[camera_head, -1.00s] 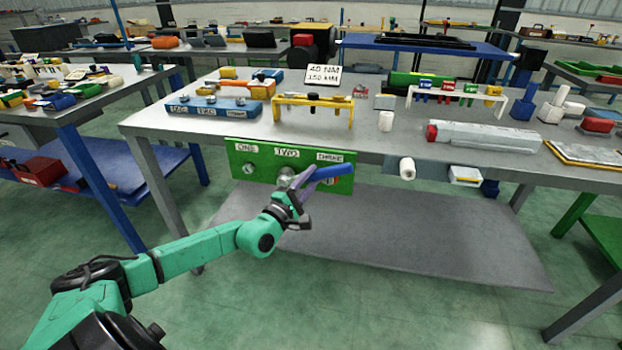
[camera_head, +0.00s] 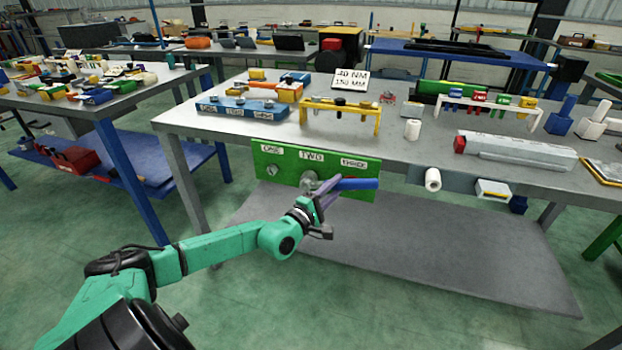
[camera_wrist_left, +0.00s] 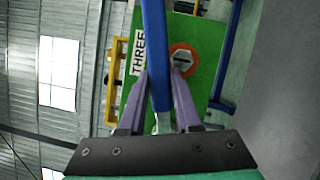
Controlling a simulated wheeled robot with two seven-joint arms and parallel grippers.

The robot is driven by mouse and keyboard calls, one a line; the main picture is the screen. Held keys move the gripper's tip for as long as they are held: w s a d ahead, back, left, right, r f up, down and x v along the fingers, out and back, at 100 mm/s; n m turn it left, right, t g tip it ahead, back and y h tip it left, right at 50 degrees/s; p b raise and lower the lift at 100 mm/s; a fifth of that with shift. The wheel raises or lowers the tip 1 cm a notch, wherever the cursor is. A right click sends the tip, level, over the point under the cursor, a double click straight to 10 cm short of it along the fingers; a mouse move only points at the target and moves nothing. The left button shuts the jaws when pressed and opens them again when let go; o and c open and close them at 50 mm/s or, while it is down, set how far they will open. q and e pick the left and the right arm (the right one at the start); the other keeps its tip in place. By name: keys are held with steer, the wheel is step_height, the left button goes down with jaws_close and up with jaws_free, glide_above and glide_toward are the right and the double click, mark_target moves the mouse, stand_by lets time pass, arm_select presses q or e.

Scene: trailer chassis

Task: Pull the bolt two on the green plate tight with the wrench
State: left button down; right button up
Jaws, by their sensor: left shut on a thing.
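The green plate (camera_head: 268,185) hangs at the front edge of the table, with labels ONE, TWO and THREE. The silver bolt two area (camera_head: 309,180) is below the TWO label; the wrench's far end overlaps it, so I cannot tell how it sits on the bolt. My left gripper (camera_head: 328,191) is shut on the wrench, whose blue handle (camera_head: 358,184) points right across the plate, below THREE. In the left wrist view, the handle (camera_wrist_left: 155,45) runs between the purple fingers (camera_wrist_left: 163,95), beside bolt three (camera_wrist_left: 183,60) with its orange-red ring. My right gripper is out of view.
The grey table (camera_head: 225,133) carries a blue block (camera_head: 240,107), a yellow stand (camera_head: 340,113) and a sign reading 40 NM, 150 MM (camera_head: 351,80). A white roll (camera_head: 432,180) sticks out right of the plate. A grey lower shelf (camera_head: 430,245) lies beneath.

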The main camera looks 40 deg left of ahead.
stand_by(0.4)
arm_select(q)
steer(key=shift+w+d+f+m+g+p, duration=0.15)
steer(key=shift+f+m+g+p, duration=0.3)
steer(key=shift+f+m, duration=0.5)
steer(key=shift+r, duration=0.2)
steer(key=shift+f+m+g+p, duration=0.35)
steer(key=shift+f+m+p, duration=0.35)
steer(key=shift+m, duration=0.25)
